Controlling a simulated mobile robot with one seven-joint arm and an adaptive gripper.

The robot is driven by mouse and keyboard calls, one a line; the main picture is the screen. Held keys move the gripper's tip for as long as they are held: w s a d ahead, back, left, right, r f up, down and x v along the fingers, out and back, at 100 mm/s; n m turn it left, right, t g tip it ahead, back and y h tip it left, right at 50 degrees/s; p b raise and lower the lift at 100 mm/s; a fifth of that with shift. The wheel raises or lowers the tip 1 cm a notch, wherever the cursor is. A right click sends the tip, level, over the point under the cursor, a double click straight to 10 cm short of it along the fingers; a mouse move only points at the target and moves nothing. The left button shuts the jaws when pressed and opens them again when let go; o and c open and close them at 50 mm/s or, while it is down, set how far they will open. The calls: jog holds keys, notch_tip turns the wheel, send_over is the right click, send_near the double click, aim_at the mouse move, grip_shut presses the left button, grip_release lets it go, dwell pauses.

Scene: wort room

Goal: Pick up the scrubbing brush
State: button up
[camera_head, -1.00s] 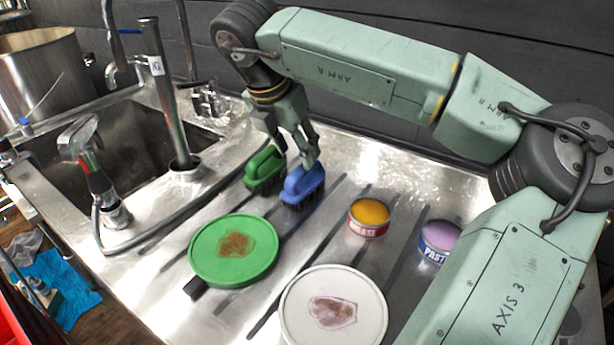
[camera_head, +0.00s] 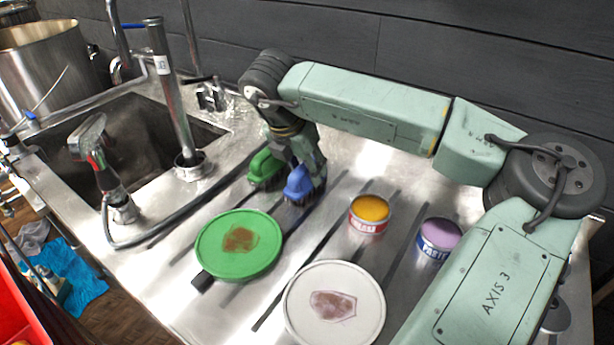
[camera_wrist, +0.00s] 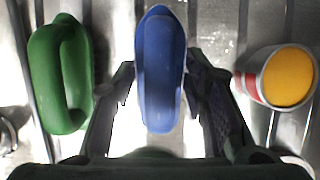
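Two scrubbing brushes stand side by side on the steel drainboard, bristles down. The blue brush (camera_head: 299,184) is on the right and the green brush (camera_head: 264,167) is to its left. My gripper (camera_head: 304,172) is lowered over the blue brush and hides part of it in the head view. In the wrist view the blue brush (camera_wrist: 160,75) lies between my two open fingers, one on each side, with narrow gaps. The green brush (camera_wrist: 62,75) lies outside the left finger.
A yellow-topped tin (camera_head: 369,214) and a purple-topped tin (camera_head: 439,238) stand to the right. A green lid (camera_head: 215,250) and a white lid (camera_head: 300,325) with brown stains lie in front. A sink (camera_head: 60,185) with taps is at the left.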

grip_shut()
dwell(0.6)
jog(key=shift+r+b, duration=0.35)
jog(key=shift+r, duration=0.1)
notch_tip(320, 180, up, 2)
jog(key=shift+r+b, duration=0.2)
jog(key=shift+b, duration=0.4)
jog(key=s+a+r+b, duration=0.1)
jog(key=s+b, duration=0.3)
jog(key=s, duration=1.2)
jog(key=shift+a+r+b, duration=0.35)
jog(key=shift+a, duration=0.05)
jog(key=shift+c, duration=2)
grip_release()
grip_shut()
